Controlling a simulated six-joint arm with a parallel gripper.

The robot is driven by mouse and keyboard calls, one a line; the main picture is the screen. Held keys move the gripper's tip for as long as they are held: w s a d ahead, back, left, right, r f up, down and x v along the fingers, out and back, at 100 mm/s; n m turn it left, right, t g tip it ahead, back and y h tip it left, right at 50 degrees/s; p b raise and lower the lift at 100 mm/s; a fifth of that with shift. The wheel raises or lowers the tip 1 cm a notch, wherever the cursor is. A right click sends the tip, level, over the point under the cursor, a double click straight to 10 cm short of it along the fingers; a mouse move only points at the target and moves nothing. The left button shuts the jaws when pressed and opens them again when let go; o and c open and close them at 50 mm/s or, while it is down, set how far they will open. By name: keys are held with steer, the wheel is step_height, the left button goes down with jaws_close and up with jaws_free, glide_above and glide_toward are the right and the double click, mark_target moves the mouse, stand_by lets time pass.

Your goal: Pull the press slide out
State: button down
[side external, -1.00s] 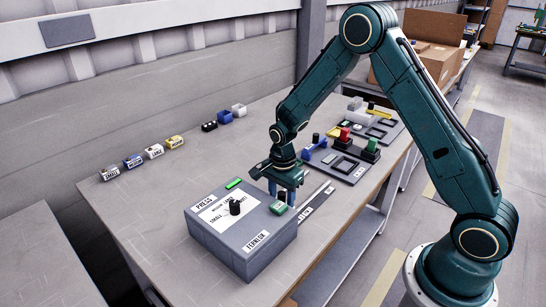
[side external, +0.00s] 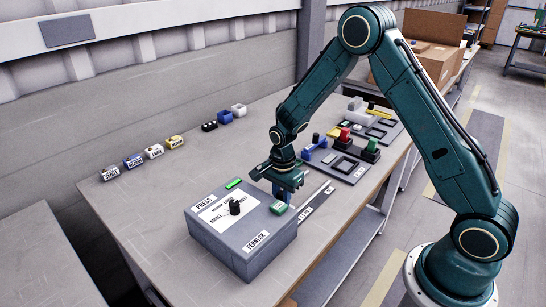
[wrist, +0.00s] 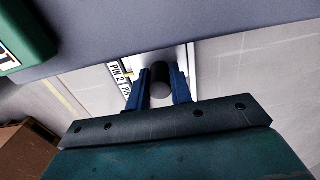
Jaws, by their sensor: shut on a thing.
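The grey press box (side external: 243,245) stands on the near part of the bench, with a white label, a black knob (side external: 235,206) and a green button (side external: 278,208) on top. My gripper (side external: 283,193) is low behind the box's right end, over the slide track. In the wrist view, the blue fingers of my gripper (wrist: 161,78) are shut on a dark upright knob (wrist: 160,75). The knob stands on the pale press slide (wrist: 148,60), beside the grey box wall (wrist: 110,35). The fingers' lower contact with the knob is partly hidden in the side view.
A labelled strip reading PIN 2 (wrist: 119,70) lies beside the slide. Several small labelled blocks (side external: 153,151) line the bench's back left edge. A dark fixture plate (side external: 345,166) with coloured parts lies beyond my gripper. The left middle of the bench is clear.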

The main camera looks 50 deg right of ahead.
steer(key=shift+d, duration=8.25)
steer(key=c, duration=1.2)
jaws_free()
steer(key=shift+o, duration=0.2)
steer(key=shift+r, duration=0.1)
step_height(320, 180, up, 7)
